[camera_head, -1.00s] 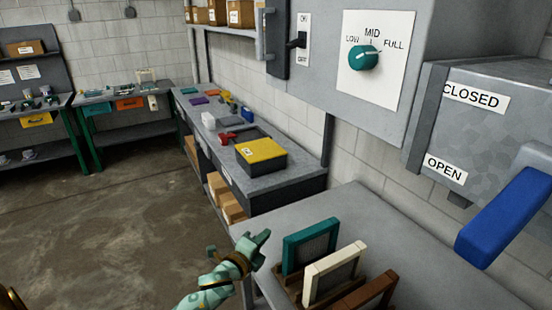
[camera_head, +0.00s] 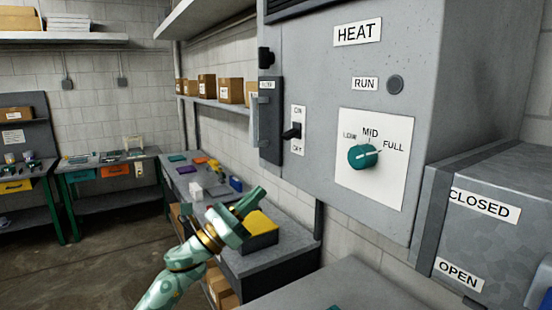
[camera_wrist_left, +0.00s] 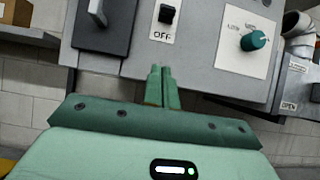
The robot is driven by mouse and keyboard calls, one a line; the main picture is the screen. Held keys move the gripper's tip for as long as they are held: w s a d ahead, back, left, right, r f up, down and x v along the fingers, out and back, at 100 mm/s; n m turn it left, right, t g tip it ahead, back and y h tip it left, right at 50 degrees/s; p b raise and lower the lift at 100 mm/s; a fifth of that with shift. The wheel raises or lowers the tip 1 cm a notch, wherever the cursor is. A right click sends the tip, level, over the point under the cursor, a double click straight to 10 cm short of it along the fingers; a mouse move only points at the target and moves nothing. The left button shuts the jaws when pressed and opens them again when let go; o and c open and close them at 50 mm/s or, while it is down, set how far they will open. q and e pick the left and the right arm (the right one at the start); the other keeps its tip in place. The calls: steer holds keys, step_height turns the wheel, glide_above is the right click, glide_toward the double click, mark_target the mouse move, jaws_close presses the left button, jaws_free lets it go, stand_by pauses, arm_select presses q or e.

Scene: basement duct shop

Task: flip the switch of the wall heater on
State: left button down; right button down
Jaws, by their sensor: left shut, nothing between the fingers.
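The wall heater (camera_head: 330,75) is a grey cabinet labelled HEAT at upper right. Its switch (camera_head: 292,132) is a black lever on a white ON/OFF plate; the lever looks tilted down toward OFF. In the left wrist view the switch (camera_wrist_left: 167,14) is at the top, above the word OFF. The RUN lamp (camera_head: 395,85) looks dark. My left gripper (camera_head: 254,203) is shut and empty, below and left of the switch and apart from it. In the left wrist view its fingertips (camera_wrist_left: 161,70) point up toward the heater's lower edge. My right gripper is out of view.
A teal knob (camera_head: 363,157) with LOW, MID and FULL marks is right of the switch. A dark latch box (camera_head: 269,122) sits just left of it. A CLOSED/OPEN duct box (camera_head: 500,235) is at lower right. A workbench (camera_head: 290,252) with a yellow-topped box stands behind my gripper.

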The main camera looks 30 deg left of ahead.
mark_target(297, 154)
arm_select(q)
steer(key=p+x, duration=0.4)
steer(key=x, duration=0.6)
steer(key=shift+w+r+p, duration=0.15)
steer(key=shift+r+p, duration=0.15)
steer(key=shift+r, duration=0.05)
steer(key=shift+s+a+r+p, duration=0.15)
steer(key=shift+s+r+p, duration=0.1)
steer(key=shift+r+p, duration=0.35)
steer(key=shift+s+a+r+p, duration=0.15)
steer(key=shift+s+r+p, duration=0.1)
steer(key=shift+r+p, duration=0.25)
steer(key=shift+s+a+r, duration=0.15)
steer(key=shift+s+r, duration=0.1)
steer(key=shift+r, duration=0.2)
steer(key=shift+s+a+r+g+p, duration=0.1)
steer(key=shift+s+r+g+p, duration=0.15)
steer(key=shift+p, duration=0.65)
steer(key=shift+g+y+p, duration=0.25)
steer(key=shift+y+p, duration=0.1)
steer(key=shift+y, duration=0.25)
